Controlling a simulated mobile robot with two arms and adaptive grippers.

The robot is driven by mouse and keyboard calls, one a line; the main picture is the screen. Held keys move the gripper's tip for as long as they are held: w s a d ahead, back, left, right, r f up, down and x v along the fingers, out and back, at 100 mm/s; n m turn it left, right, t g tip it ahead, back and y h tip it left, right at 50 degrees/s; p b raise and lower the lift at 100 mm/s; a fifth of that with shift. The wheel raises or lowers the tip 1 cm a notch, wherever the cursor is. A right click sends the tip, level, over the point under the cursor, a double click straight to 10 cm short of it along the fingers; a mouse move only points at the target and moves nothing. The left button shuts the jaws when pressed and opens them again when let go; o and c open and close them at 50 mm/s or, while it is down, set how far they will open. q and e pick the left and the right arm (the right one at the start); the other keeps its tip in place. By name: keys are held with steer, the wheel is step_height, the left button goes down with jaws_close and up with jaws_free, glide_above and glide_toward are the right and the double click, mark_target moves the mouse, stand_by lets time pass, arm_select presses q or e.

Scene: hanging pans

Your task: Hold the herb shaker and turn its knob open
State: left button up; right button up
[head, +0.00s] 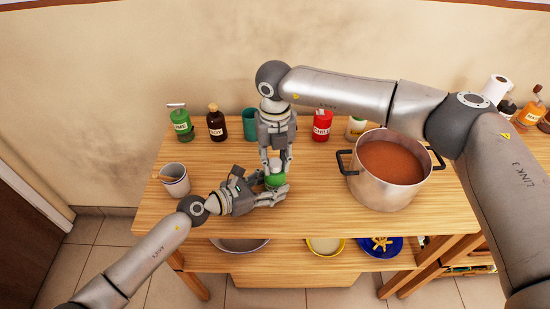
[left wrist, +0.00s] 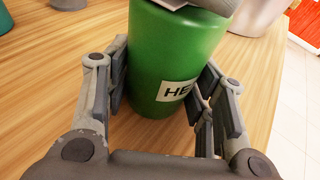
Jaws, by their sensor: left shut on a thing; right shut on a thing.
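The herb shaker is a green cylinder with a white label reading "HE", standing upright on the wooden table; it shows in the head view (head: 275,181) and fills the middle of the left wrist view (left wrist: 172,55). My left gripper (head: 270,193) comes from the left and is shut around the shaker's body, one finger on each side; its fingers also show in the left wrist view (left wrist: 165,100). My right gripper (head: 276,168) points down from above and is shut on the top of the shaker, where the knob is. The knob is mostly hidden by the right gripper's fingers.
A large pot (head: 388,190) of reddish soup stands to the right. A grey cup (head: 175,180) stands at the left. A green bottle (head: 181,124), a dark bottle (head: 216,124), a teal cup (head: 250,125) and a red chili bottle (head: 322,125) line the back. Table between shaker and pot is clear.

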steer(key=n, duration=0.8)
steer(key=shift+n, duration=0.3)
steer(key=n, duration=0.4)
steer(key=shift+n, duration=2.2)
steer(key=o, duration=1)
steer(key=shift+o, duration=0.2)
